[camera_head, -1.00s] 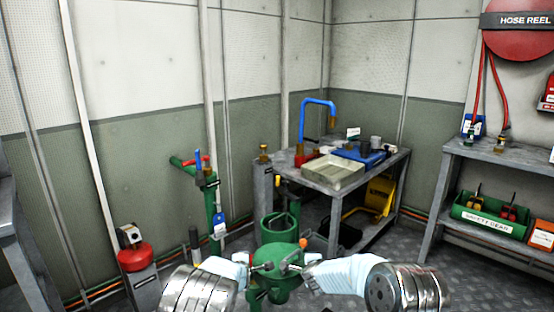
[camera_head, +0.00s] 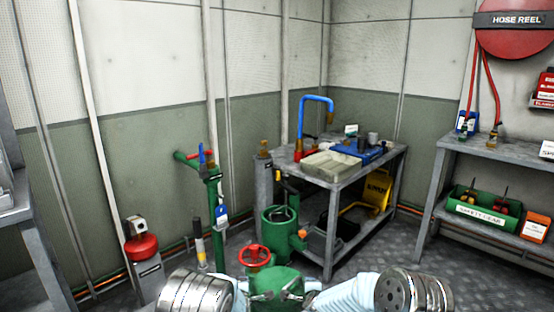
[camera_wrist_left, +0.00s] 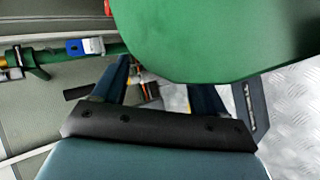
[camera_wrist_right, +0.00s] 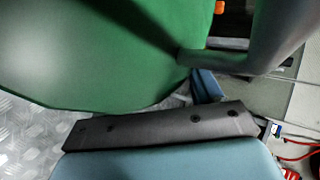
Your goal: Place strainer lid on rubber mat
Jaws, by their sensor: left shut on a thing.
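A green strainer lid (camera_head: 278,284) is held up in front of me at the bottom of the head view; its green body also fills the top of the left wrist view (camera_wrist_left: 225,35) and of the right wrist view (camera_wrist_right: 95,55). My left gripper (camera_head: 262,296) is shut on it at its left side. My right gripper (camera_head: 306,295) is at its right side, by a grey bar (camera_wrist_right: 265,45); its fingertips are mostly hidden. The open green strainer body (camera_head: 280,224) stands beyond the lid. I cannot make out a rubber mat for certain.
A grey bench (camera_head: 345,174) holds a beige tray (camera_head: 332,164), a blue tray (camera_head: 372,153) and small items. A red handwheel (camera_head: 255,256) and green pipe (camera_head: 213,195) are near the lid. A shelf with a green bin (camera_head: 484,210) stands right. Floor between bench and shelf is clear.

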